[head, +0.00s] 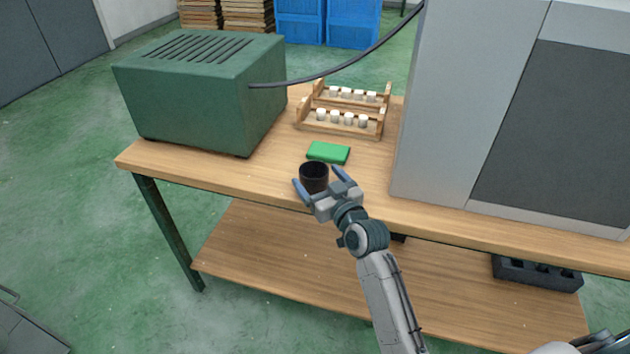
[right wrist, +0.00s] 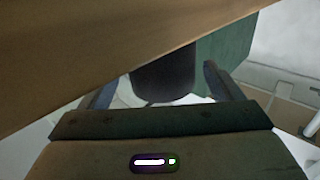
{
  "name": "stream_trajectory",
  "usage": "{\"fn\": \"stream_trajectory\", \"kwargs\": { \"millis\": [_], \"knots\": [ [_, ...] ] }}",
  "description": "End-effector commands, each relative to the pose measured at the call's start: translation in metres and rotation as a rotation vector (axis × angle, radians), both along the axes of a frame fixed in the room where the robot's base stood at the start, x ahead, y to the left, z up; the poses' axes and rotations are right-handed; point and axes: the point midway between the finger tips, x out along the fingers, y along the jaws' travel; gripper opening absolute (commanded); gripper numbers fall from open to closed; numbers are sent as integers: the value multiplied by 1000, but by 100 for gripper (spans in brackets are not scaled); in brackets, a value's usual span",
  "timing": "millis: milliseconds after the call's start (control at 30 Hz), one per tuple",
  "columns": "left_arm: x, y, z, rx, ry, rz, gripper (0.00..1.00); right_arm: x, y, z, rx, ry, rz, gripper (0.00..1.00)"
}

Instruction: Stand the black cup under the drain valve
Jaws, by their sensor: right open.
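The black cup (head: 313,183) stands upright on the wooden table near its front edge. My right gripper (head: 316,176) is open, with one blue-grey finger on each side of the cup. In the right wrist view the cup (right wrist: 163,80) shows dark between the two spread fingers (right wrist: 157,78). I cannot tell whether either finger touches it. The drain valve cannot be made out in either view. My left gripper is not in view.
A green sponge-like block (head: 328,152) lies just behind the cup. A wooden rack (head: 345,128) with several white pieces stands farther back. A green vented box (head: 200,95) with a black hose (head: 330,72) is at left. A tall grey cabinet (head: 445,110) stands at right.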

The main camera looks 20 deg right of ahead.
Motion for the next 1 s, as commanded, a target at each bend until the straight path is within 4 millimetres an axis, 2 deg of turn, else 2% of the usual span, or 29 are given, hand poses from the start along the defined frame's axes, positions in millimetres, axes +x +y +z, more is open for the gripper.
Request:
{"fn": "stream_trajectory", "kwargs": {
  "millis": [100,233,533,567,700,800,1000],
  "knots": [
    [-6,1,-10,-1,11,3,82,20,5,2,1,-2,0,86],
    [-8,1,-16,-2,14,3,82,36,8,0,0,-2,0,86],
    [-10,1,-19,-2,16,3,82,41,9,-1,-1,-1,-1,86],
    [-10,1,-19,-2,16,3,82,41,9,-1,-1,-1,-1,82],
    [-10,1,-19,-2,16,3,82,41,9,-1,-1,-1,-1,55],
    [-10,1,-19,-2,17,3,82,41,9,-1,-1,-1,-1,38],
    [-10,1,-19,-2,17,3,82,41,8,-1,-1,-1,-1,37]
  ]
}}
